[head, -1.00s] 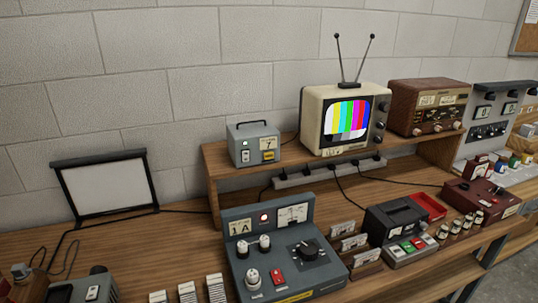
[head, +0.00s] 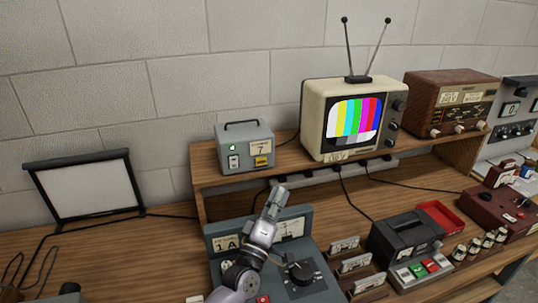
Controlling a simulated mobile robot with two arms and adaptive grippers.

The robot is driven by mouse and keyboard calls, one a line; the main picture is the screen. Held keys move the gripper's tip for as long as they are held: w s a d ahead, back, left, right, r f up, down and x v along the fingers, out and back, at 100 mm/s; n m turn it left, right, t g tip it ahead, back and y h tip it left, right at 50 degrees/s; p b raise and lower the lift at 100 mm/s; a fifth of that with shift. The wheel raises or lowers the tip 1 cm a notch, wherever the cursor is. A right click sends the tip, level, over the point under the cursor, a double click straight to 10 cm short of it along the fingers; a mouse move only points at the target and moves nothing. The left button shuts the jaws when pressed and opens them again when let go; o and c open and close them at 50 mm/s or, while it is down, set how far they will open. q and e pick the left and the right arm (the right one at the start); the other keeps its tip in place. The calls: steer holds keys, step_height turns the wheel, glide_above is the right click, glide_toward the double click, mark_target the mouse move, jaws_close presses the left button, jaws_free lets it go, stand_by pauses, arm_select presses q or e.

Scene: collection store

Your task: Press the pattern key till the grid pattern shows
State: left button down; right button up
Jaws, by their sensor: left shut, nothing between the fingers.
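The television (head: 312,128) stands on the wooden shelf with vertical colour bars on its screen (head: 354,120). No grid shows on it. To its left is a small grey box (head: 228,146) with a handle, a green lamp (head: 232,148), a white switch (head: 234,162) and a yellow key (head: 262,161) under a label reading 7. I cannot read the key's lettering. My left gripper (head: 277,194) is shut and empty, pointing up in front of the shelf. In the picture it is below the grey box, apart from the key. My right gripper is out of view.
A grey-blue console (head: 222,262) marked 1A stands behind my left arm, partly hidden. Card holders (head: 357,262), a black device with coloured buttons (head: 400,235) and a red tray (head: 440,215) lie to the right. A white screen panel (head: 85,188) stands at left.

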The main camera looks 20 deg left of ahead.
mark_target(261, 161)
arm_select(q)
steer(key=shift+n+y, duration=0.4)
steer(key=w+a+b, duration=0.1)
steer(key=w+a, duration=0.1)
steer(key=w+a+b, duration=0.1)
steer(key=w+b, duration=0.1)
steer(key=w, duration=0.1)
steer(key=w+a+r+b, duration=0.1)
steer(key=w+a+b, duration=0.1)
steer(key=shift+w+a, duration=0.3)
steer(key=shift+w, duration=0.05)
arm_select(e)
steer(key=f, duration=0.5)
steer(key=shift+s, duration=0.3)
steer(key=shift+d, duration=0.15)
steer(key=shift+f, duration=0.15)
arm_select(q)
steer(key=shift+w+a+f+b, duration=0.1)
steer(key=shift+w+a+b, duration=0.15)
steer(key=shift+b, duration=0.25)
steer(key=shift+w, duration=0.1)
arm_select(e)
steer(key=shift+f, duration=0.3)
